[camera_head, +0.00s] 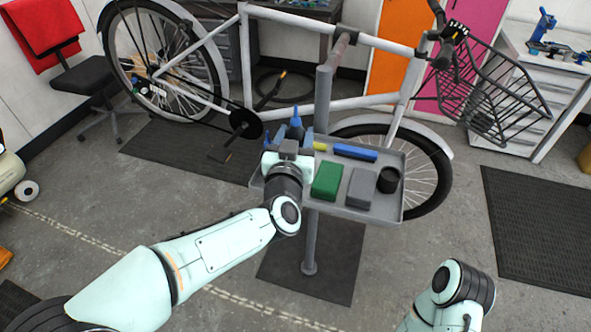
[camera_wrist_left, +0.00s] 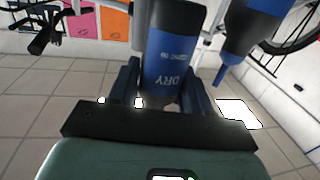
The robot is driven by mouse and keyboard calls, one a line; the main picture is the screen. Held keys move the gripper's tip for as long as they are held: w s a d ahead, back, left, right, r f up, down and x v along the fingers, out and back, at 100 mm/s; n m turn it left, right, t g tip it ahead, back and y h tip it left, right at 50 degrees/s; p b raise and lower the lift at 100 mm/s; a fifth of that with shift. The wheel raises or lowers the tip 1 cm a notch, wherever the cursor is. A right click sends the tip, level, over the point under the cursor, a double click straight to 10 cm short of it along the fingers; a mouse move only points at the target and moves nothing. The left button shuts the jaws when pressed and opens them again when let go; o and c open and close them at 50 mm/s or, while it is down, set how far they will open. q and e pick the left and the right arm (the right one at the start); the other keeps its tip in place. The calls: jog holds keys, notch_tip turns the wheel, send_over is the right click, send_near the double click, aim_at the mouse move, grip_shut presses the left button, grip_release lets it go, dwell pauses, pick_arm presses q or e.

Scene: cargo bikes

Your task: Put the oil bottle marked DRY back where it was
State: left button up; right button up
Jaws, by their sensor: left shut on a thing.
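The oil bottle marked DRY (camera_wrist_left: 172,52), dark with a blue label, sits between the two fingers of my left gripper (camera_wrist_left: 158,92) in the left wrist view. That view is upside down. In the head view the bottle's blue top (camera_head: 296,122) rises just beyond my left gripper (camera_head: 290,150), at the back left of the grey tray (camera_head: 372,213). The gripper is shut on the bottle, which looks upright. Its base is hidden, so I cannot tell whether it touches the tray. My right gripper is out of view.
A second blue bottle (camera_wrist_left: 245,32) with a pointed nozzle stands close beside the held one; its tip (camera_head: 267,139) shows left of my gripper. The tray holds a green block (camera_head: 327,180), grey block (camera_head: 361,188), black cup (camera_head: 388,180) and blue bar (camera_head: 355,152). A white bike (camera_head: 345,104) stands behind.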

pick_arm(q)
notch_tip(320, 180, down, 8)
jog(key=shift+r+b, duration=0.2)
jog(key=shift+b, duration=0.7)
jog(key=o, duration=0.8)
jog(key=shift+f, duration=0.15)
jog(key=shift+c, duration=0.2)
